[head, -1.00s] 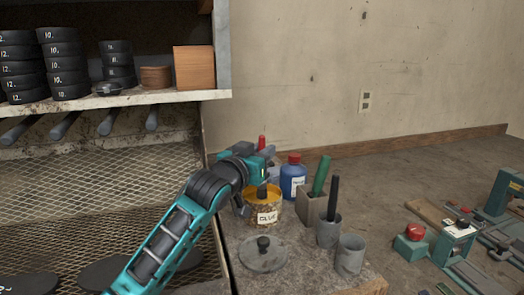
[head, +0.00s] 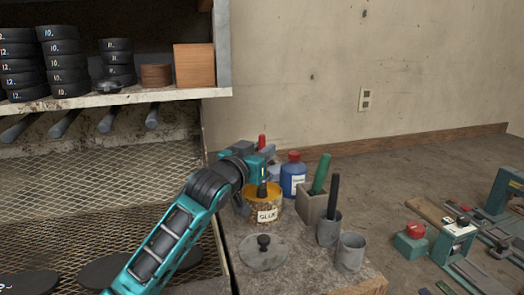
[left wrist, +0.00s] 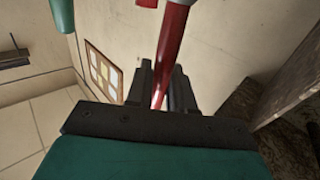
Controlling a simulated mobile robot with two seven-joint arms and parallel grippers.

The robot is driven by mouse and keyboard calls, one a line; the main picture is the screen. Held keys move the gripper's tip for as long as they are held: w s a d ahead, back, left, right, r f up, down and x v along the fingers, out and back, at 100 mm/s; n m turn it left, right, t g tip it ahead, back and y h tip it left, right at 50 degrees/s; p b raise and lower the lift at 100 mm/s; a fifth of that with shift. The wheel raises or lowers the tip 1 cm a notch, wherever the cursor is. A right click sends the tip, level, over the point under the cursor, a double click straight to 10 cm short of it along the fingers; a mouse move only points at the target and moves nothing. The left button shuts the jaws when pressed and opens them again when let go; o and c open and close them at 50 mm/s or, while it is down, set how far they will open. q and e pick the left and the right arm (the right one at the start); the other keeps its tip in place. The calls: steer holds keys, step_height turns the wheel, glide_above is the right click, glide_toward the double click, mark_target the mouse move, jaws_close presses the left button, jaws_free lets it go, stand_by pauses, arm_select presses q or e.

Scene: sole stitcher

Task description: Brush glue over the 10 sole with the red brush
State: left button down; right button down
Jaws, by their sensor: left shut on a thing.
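My left gripper (head: 262,166) is shut on the red brush (head: 262,141). The brush's red handle (left wrist: 172,45) stands between the two fingers in the left wrist view. In the head view only its red top shows above the gripper. A dark part below the gripper is at the mouth of the glue pot (head: 269,217); I cannot tell how deep it sits. Dark soles (head: 30,284) lie at the lower left, partly cut off or behind my arm. A stack of black pieces marked 10 (head: 64,61) is on the shelf. My right gripper is not in view.
A round lid (head: 263,256) lies in front of the pot. A blue bottle (head: 293,180), a holder with a green handle (head: 312,204) and two grey cups (head: 329,231) stand to the right. Small machines (head: 455,240) are at the far right.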

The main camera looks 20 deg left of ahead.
arm_select(q)
steer(key=shift+f, duration=0.5)
stand_by(0.7)
steer(key=shift+r, duration=0.1)
step_height(320, 180, up, 3)
steer(key=p, duration=0.2)
steer(key=shift+p, duration=0.3)
steer(key=shift+r, duration=2)
